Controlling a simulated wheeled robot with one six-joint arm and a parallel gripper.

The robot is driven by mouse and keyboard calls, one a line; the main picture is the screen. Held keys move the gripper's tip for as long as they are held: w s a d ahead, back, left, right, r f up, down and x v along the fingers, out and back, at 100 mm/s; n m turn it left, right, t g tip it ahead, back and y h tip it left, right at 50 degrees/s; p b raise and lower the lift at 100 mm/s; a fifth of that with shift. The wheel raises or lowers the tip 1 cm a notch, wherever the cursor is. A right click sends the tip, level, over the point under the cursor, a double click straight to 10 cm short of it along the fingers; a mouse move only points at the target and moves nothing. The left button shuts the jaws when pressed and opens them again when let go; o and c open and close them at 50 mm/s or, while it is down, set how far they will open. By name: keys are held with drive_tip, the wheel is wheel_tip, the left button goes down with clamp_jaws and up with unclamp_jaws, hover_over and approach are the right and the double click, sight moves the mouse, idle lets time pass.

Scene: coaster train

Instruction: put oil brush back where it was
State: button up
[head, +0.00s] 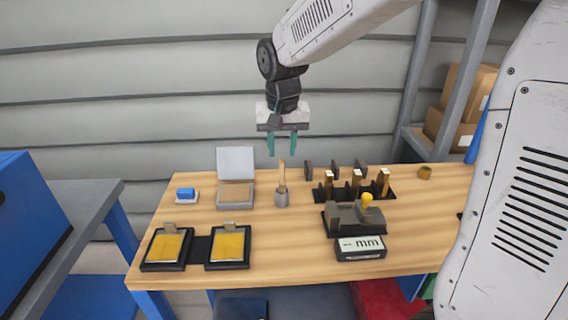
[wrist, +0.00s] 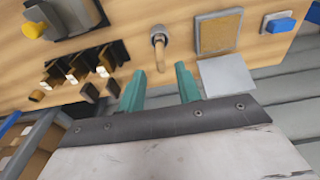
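The oil brush (head: 282,178) stands about upright in a small grey cup (head: 282,200) on the wooden table, with its pale wooden handle up and its bristles hidden. In the wrist view the oil brush (wrist: 160,52) shows as a handle end below the cup (wrist: 157,30). My gripper (head: 282,146) is open and empty, above the oil brush and apart from it. In the wrist view the two green fingers of my gripper (wrist: 160,75) are spread, with the handle beyond the gap between them.
A box with a raised lid (head: 235,194) and a blue block (head: 186,194) are left of the cup. A black rack (head: 345,194) with upright pieces and a gauge marked mm (head: 361,247) are to its right. Two framed yellow plates (head: 228,246) lie in front. Grey siding is behind.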

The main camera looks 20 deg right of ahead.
drive_tip(key=shift+s+r, duration=0.15)
drive_tip(key=shift+r, duration=0.75)
drive_tip(key=shift+s+r, duration=0.15)
drive_tip(key=shift+r, duration=0.7)
drive_tip(key=s+d+n, duration=0.1)
drive_tip(key=s+d, duration=0.1)
drive_tip(key=s, duration=1.2)
drive_tip(key=s+d+n, duration=0.2)
drive_tip(key=s, duration=1.2)
drive_tip(key=shift+f+n, duration=0.3)
drive_tip(key=shift+f, duration=0.1)
